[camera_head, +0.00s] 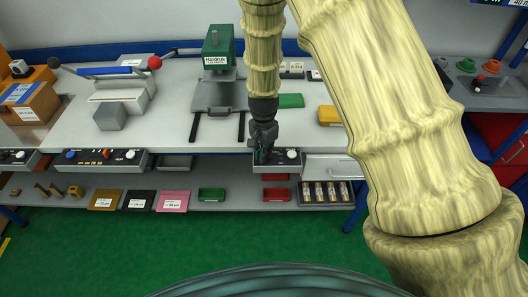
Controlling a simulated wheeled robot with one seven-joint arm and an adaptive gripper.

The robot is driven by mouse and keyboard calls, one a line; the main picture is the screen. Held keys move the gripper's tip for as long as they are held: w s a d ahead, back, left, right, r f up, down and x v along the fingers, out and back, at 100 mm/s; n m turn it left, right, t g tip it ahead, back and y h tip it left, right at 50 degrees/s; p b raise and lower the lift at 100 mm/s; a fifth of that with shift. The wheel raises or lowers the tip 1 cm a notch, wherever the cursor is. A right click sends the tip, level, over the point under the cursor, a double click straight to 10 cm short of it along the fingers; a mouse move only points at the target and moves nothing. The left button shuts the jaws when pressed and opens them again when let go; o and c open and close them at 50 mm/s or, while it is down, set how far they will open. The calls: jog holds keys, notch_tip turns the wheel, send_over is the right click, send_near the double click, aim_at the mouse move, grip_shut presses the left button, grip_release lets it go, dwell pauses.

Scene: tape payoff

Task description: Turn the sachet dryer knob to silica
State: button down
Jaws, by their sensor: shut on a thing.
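My gripper (263,153) points down at a dark control panel (278,168) on the front edge of the bench. It is shut on a small knob at the left part of that panel. The fingers hide most of the knob, so its pointer and setting cannot be read. A white round knob (292,154) sits just right of the gripper on the same panel, apart from the fingers. No silica marking is legible.
A green press (218,48) stands behind the gripper, with a green block (290,101) to its right. Another panel (103,160) with knobs lies to the left. A lower shelf (232,183) holds small trays. My arm covers the right side.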

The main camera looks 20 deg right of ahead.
jog(key=shift+w+r, duration=0.1)
jog(key=shift+w, duration=0.05)
jog(key=c, duration=1.5)
grip_release()
jog(key=shift+c, duration=0.2)
notch_tip(320, 180, up, 12)
jog(key=shift+d, duration=0.1)
